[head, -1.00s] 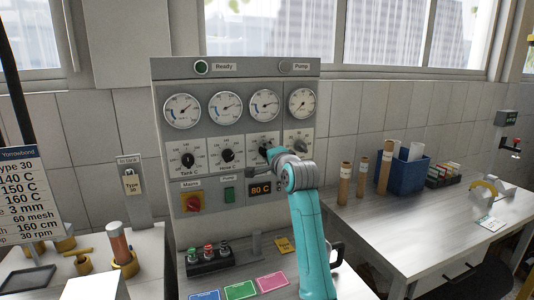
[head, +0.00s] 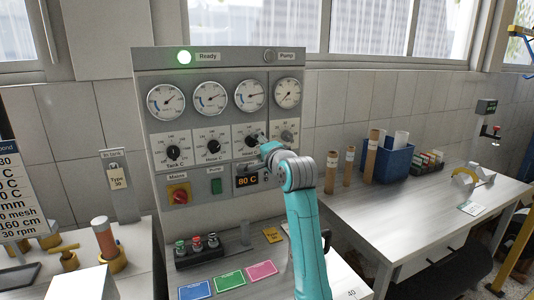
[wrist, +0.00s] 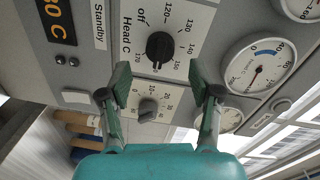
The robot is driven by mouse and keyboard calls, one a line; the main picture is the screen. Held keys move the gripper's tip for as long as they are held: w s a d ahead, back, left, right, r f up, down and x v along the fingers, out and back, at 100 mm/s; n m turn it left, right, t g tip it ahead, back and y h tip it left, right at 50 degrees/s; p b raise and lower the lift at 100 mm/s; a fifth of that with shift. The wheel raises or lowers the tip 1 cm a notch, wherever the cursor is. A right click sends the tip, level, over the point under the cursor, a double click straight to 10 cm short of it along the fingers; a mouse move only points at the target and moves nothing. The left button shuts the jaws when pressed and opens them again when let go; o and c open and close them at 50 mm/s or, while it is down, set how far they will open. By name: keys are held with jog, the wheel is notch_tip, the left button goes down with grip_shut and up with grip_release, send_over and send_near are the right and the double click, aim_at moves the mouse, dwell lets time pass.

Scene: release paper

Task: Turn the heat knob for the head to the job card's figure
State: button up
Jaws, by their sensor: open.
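The Head C heat knob (wrist: 160,47) is black and round, with a scale from off through 120 upward, on the grey panel. My gripper (wrist: 160,74) is open, its two fingers spread either side just short of the knob, apart from it. A pale mark on the knob faces about 150–160, hard to tell exactly. In the head view the knob (head: 251,141) is partly hidden by my gripper (head: 260,139). The job card (head: 14,190) is cut off at the left edge; its figures show only in part.
The Tank C knob (head: 173,152) and Hose C knob (head: 213,146) sit to the left. The Ready lamp (head: 184,57) glows green.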

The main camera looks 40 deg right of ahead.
jog(key=v, duration=0.7)
dwell(0.4)
